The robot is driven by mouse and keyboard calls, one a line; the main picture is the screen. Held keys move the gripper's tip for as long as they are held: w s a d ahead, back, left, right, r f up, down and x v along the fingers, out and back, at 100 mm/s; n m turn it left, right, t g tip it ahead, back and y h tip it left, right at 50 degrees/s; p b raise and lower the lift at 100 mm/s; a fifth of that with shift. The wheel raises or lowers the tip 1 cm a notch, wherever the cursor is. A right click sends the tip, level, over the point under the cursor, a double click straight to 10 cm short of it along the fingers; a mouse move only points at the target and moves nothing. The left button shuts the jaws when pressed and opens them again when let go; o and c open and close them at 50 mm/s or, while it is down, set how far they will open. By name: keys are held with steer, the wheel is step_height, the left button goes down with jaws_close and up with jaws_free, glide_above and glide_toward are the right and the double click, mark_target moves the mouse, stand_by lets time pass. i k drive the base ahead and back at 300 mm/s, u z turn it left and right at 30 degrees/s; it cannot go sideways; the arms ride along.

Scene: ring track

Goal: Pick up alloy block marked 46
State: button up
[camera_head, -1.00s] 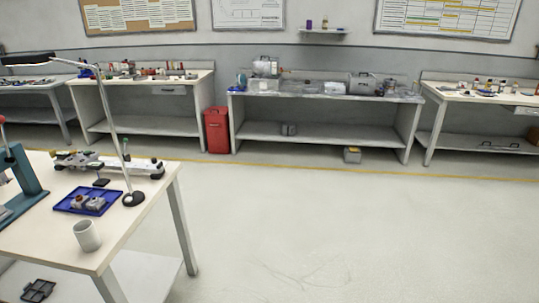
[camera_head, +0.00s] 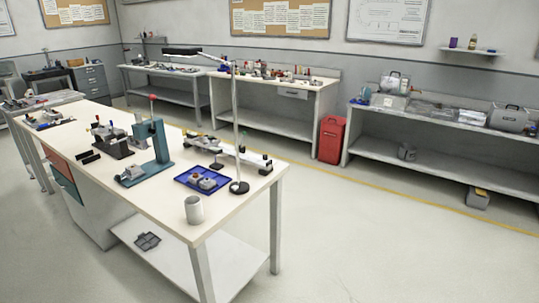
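I cannot make out a block marked 46 in the head view; no markings are readable at this distance. Small grey metal pieces (camera_head: 207,183) lie in a blue tray (camera_head: 183,181) on the near workbench. A grey metal block (camera_head: 133,172) sits at the base of a teal press (camera_head: 160,143) on the same bench. Whether any of these is the alloy block I cannot tell. My gripper is not in view.
A red bin (camera_head: 331,139) stands by the wall benches.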

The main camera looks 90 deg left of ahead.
mark_target(137, 170)
steer(key=u, duration=3.6)
